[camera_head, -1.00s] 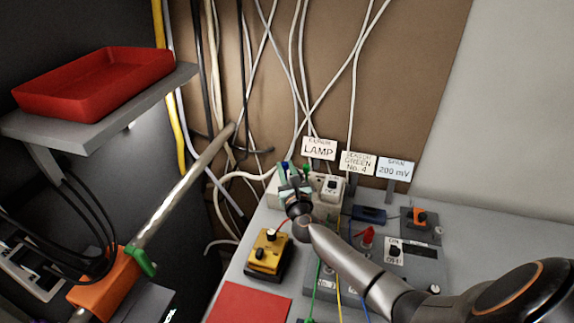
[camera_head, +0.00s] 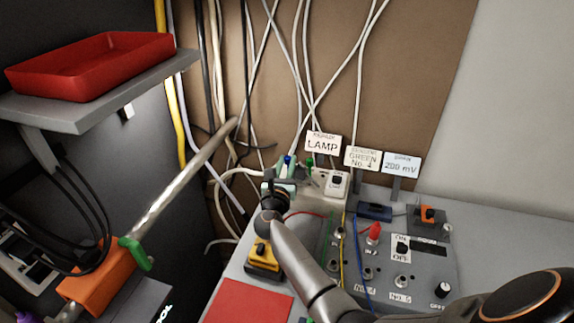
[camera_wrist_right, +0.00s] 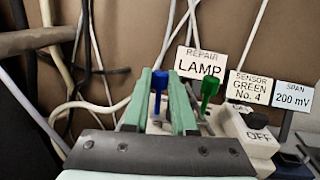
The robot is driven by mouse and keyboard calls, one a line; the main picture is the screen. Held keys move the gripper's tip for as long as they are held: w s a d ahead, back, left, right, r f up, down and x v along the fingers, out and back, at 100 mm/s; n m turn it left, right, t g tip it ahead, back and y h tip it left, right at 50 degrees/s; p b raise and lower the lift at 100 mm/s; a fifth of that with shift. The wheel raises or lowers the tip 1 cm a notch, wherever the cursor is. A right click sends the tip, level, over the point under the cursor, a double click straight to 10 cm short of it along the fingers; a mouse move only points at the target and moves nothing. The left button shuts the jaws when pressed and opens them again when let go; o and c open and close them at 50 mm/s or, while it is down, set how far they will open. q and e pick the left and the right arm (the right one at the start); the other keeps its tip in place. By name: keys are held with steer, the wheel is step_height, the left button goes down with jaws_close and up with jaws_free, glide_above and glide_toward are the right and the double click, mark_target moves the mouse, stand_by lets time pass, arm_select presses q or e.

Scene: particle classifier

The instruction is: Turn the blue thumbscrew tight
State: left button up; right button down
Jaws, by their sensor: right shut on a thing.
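The blue thumbscrew (camera_head: 289,160) stands upright at the back left of the bench, and it also shows in the right wrist view (camera_wrist_right: 159,84). My right gripper (camera_wrist_right: 160,95) has its two pale green fingers on either side of the blue thumbscrew, shut on it. In the head view my right gripper (camera_head: 283,174) hides the screw's lower part. A green thumbscrew (camera_head: 310,162) stands just right of it, outside the fingers, and also shows in the wrist view (camera_wrist_right: 209,88). My left gripper is not in view.
A LAMP sign (camera_head: 323,146) and a white switch box (camera_head: 337,183) stand close to the right. A yellow box (camera_head: 264,258) and a red mat (camera_head: 247,302) lie in front. A metal rod (camera_head: 185,188) slants at the left, below a shelf with a red tray (camera_head: 92,66).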

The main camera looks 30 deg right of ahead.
steer(key=c, duration=1)
jaws_free()
